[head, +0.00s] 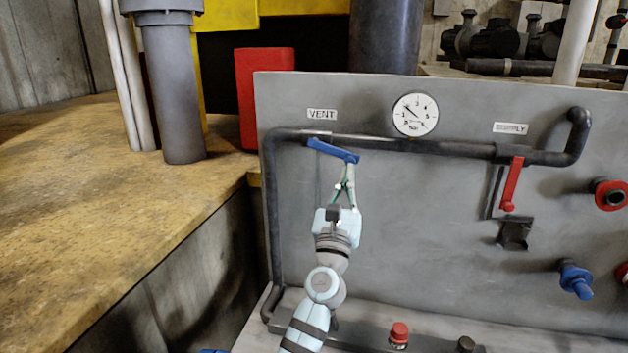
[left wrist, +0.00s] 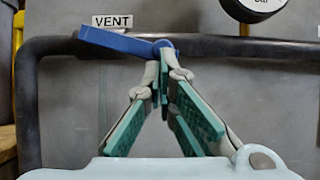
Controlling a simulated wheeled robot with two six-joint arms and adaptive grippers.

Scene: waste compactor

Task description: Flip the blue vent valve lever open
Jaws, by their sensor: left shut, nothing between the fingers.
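The blue vent valve lever (head: 333,151) sits on the dark pipe under the VENT label (head: 322,114). It slants from upper left down to its right end, near the pipe's line. My left gripper (head: 348,170) is shut and empty, with its fingertips at the lever's right end. In the left wrist view the lever (left wrist: 120,42) runs left from the closed fingertips (left wrist: 162,60), which overlap its right end. They look touching or nearly so; exact contact is unclear. My right gripper is out of view.
A pressure gauge (head: 415,114) is above the pipe (head: 430,145). The red supply lever (head: 512,184) hangs down at the right. Blue (head: 575,280) and red (head: 611,194) fittings stick out of the grey panel. A red button (head: 399,333) is below. The panel around the gripper is clear.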

